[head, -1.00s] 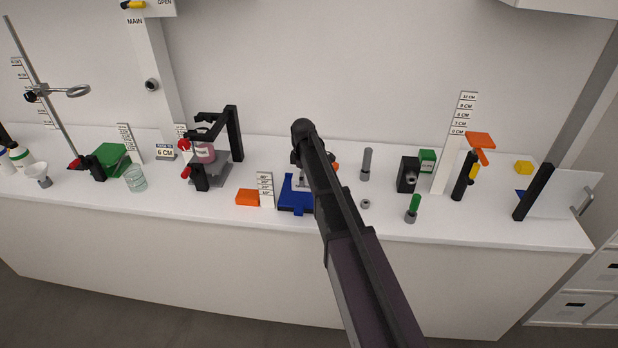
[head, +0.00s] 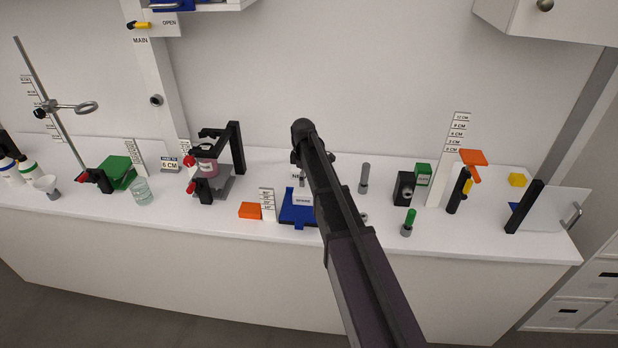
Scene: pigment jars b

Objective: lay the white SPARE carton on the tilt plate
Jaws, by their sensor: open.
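A small white carton (head: 303,199) with dark lettering, too small to read surely, is at the blue plate (head: 290,216), which looks like the tilt plate. It seems to rest on the plate, but my arm hides their right side. My gripper (head: 323,158) is at the far end of my arm, above and behind the blue plate in the picture. The arm hides most of its fingers; what shows is apart from the carton. It is open and I see nothing held in it.
An orange block (head: 250,210) and a white scale card (head: 267,204) stand left of the blue plate. At right are a grey cylinder (head: 364,178), a black block (head: 403,188) and a green-topped piece (head: 409,222). Bare counter lies between them.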

